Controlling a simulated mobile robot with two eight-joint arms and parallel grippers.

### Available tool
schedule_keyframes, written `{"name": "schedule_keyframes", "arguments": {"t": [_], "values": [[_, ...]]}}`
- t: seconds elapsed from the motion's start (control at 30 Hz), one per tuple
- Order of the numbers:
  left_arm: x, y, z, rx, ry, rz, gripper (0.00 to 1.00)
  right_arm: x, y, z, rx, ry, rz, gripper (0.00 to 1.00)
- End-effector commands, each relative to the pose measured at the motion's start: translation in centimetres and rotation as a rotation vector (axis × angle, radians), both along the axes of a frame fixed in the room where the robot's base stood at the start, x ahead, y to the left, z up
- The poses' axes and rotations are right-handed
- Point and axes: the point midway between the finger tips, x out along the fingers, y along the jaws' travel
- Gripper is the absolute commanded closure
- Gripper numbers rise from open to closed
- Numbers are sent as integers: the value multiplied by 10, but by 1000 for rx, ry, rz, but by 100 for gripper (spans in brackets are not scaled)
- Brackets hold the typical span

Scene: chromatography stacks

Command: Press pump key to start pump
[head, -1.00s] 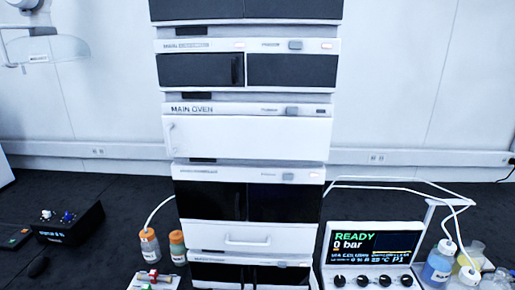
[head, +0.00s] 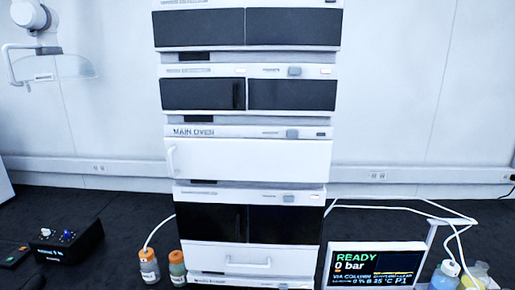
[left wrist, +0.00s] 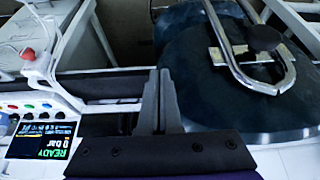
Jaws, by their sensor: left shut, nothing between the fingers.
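A tall instrument stack (head: 250,160) stands in the middle of the head view. Its modules have small keys on their front strips: a grey key (head: 295,71) on the upper one, a grey key (head: 292,134) on the one marked MAIN OVEN, and a lighter key (head: 289,198) below. Other labels are too small to read, so I cannot tell which is the pump key. A display (head: 375,262) at lower right reads READY and 0 bar. My left gripper (left wrist: 160,73) is shut and empty in the left wrist view, apart from the display (left wrist: 40,140). My right gripper is out of view.
A blue bottle (head: 445,274) stands right of the display, near white tubing. A black box (head: 67,240) sits on the dark bench at left. A metal bar (left wrist: 262,75) shows over a dark rounded surface in the wrist view.

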Motion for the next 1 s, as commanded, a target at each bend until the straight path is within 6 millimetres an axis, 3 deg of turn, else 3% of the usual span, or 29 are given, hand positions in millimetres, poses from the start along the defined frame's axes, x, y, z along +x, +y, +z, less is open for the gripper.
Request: {"name": "schedule_keyframes", "arguments": {"t": [0.03,0.13,0.17,1.0], "values": [[0,0,0,0,0,0,100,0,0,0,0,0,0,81],[0,0,0,0,0,0,100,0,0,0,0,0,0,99],[0,0,0,0,0,0,100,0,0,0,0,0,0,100],[0,0,0,0,0,0,100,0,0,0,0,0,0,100]]}}
